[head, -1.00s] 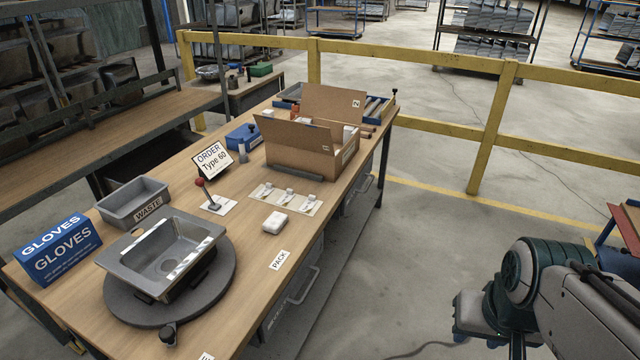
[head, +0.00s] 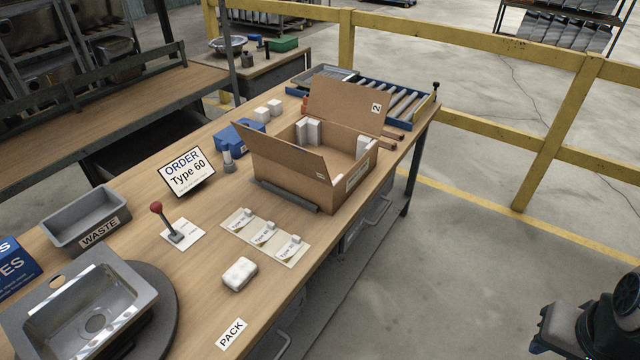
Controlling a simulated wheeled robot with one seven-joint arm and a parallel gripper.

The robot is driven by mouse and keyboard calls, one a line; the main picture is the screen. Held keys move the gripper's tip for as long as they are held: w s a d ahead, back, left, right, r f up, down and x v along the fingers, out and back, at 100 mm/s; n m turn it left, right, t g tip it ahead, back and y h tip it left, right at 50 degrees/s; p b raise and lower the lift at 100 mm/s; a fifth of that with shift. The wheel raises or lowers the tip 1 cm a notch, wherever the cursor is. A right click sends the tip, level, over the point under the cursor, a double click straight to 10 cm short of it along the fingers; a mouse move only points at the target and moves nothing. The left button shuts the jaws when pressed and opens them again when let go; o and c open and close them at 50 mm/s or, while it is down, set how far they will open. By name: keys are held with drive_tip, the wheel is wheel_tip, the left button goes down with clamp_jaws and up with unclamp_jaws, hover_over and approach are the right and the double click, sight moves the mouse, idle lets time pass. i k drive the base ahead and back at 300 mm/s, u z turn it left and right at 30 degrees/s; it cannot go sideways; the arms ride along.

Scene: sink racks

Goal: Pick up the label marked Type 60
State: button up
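Three small white labels stand in a row on a pale backing strip (head: 250,246) on the wooden bench: a left label (head: 243,218), a middle label (head: 266,234) and a right label (head: 289,247). Their small print appears to start with "Type", but the numbers are too small to tell which is Type 60. An order sign (head: 187,171) behind them reads "ORDER Type 60". Only part of my arm shows at the lower right, off the bench and well apart from the labels. My gripper's fingers are not in view.
An open cardboard box (head: 338,184) stands behind the labels. A white block (head: 239,274) lies in front of them. A red-knobbed lever (head: 163,223), a grey waste bin (head: 82,221) and a steel sink (head: 75,310) on a turntable are to the left. Yellow rails (head: 480,126) border the floor.

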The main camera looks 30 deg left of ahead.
sight(269, 229)
drive_tip(key=u, duration=0.5)
drive_tip(key=i, duration=0.9)
drive_tip(key=u, duration=1.4)
drive_tip(key=i, duration=0.4)
drive_tip(key=u, duration=0.3)
